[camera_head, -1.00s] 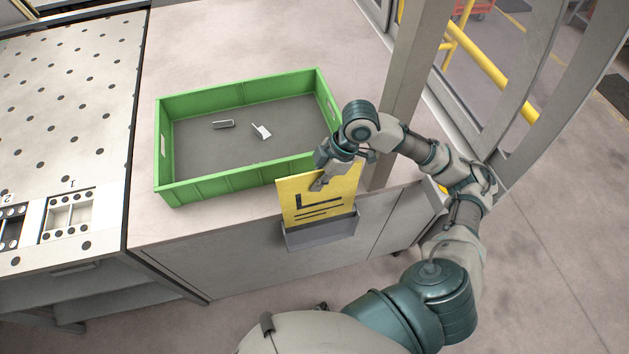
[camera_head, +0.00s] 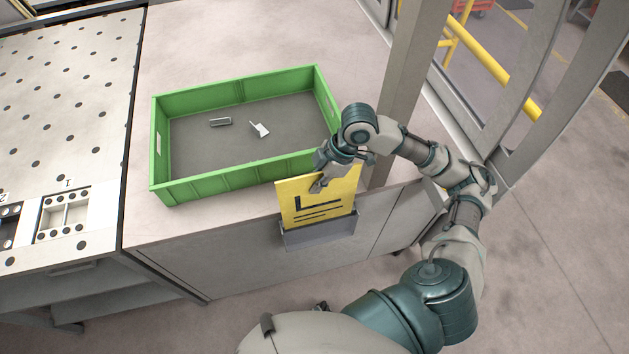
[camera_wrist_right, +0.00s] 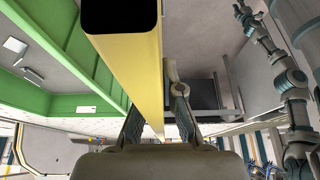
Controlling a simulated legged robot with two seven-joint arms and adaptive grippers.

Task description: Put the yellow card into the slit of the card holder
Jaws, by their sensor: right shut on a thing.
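The yellow card (camera_head: 320,196) with black markings stands upright at the front face of the bench. My right gripper (camera_head: 320,184) is shut on the card's upper edge. In the right wrist view the card (camera_wrist_right: 135,75) runs up between the fingers of my right gripper (camera_wrist_right: 158,118), and the dark opening of the holder (camera_wrist_right: 205,95) shows to the right of the card. My left gripper is not in view.
A green crate (camera_head: 215,184) stands on the bench just behind the card, with two small metal parts in it. A perforated table (camera_head: 70,110) lies to the left. A grey post (camera_head: 405,75) rises behind my right arm.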

